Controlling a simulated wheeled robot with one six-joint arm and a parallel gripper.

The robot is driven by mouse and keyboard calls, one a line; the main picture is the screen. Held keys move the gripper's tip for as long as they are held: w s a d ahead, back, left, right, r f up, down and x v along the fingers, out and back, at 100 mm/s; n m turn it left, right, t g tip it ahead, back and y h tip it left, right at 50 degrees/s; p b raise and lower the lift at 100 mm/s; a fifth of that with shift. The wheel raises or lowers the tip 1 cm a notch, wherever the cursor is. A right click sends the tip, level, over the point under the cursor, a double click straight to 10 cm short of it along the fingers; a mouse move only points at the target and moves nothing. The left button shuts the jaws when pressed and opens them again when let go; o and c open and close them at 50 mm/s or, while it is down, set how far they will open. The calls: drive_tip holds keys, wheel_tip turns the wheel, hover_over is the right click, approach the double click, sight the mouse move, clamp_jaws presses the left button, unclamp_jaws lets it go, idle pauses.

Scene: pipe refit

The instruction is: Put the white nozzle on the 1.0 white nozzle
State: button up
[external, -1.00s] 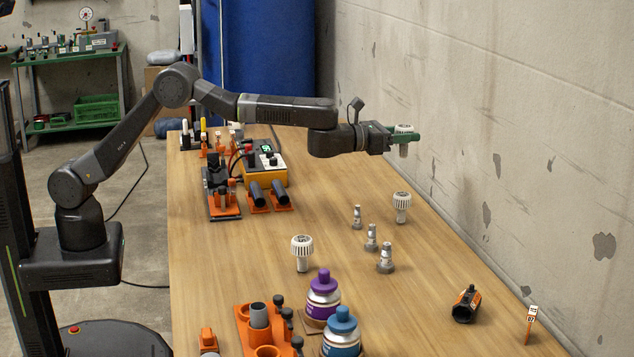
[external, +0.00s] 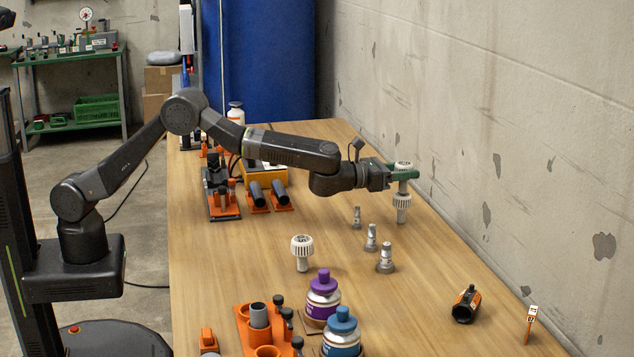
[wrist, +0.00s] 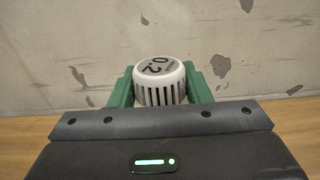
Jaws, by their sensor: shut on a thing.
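My gripper (external: 405,172) is shut on a white nozzle (external: 403,165). Its ribbed white cap also shows between the green fingers in the wrist view (wrist: 160,80), with a label bearing the digits 0 and 2. The held nozzle is upright, stem down. Right below it, a second white nozzle (external: 402,203) stands on the table with its ribbed head up. The held stem ends at or just above that head; I cannot tell whether they touch. Another white nozzle (external: 302,247) stands nearer the camera. The numbers on the standing nozzles are too small to read.
Several small grey fittings (external: 386,259) stand left of and nearer than the gripper. Purple (external: 323,292) and blue (external: 342,334) capped bottles and an orange holder (external: 245,325) are in front. The concrete wall (external: 500,130) runs close along the right.

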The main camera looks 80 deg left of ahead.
drive_tip(key=shift+f, duration=0.2)
drive_tip(key=o, duration=1)
drive_tip(key=shift+o, duration=0.2)
drive_tip(key=shift+r, duration=0.1)
drive_tip(key=shift+r, duration=0.2)
drive_tip(key=shift+s+f, duration=0.2)
drive_tip(key=shift+s, duration=0.1)
drive_tip(key=s+b, duration=0.3)
drive_tip(key=s, duration=0.8)
drive_tip(key=shift+s+r, duration=0.1)
drive_tip(key=shift+s, duration=0.15)
drive_tip(key=shift+w, duration=0.1)
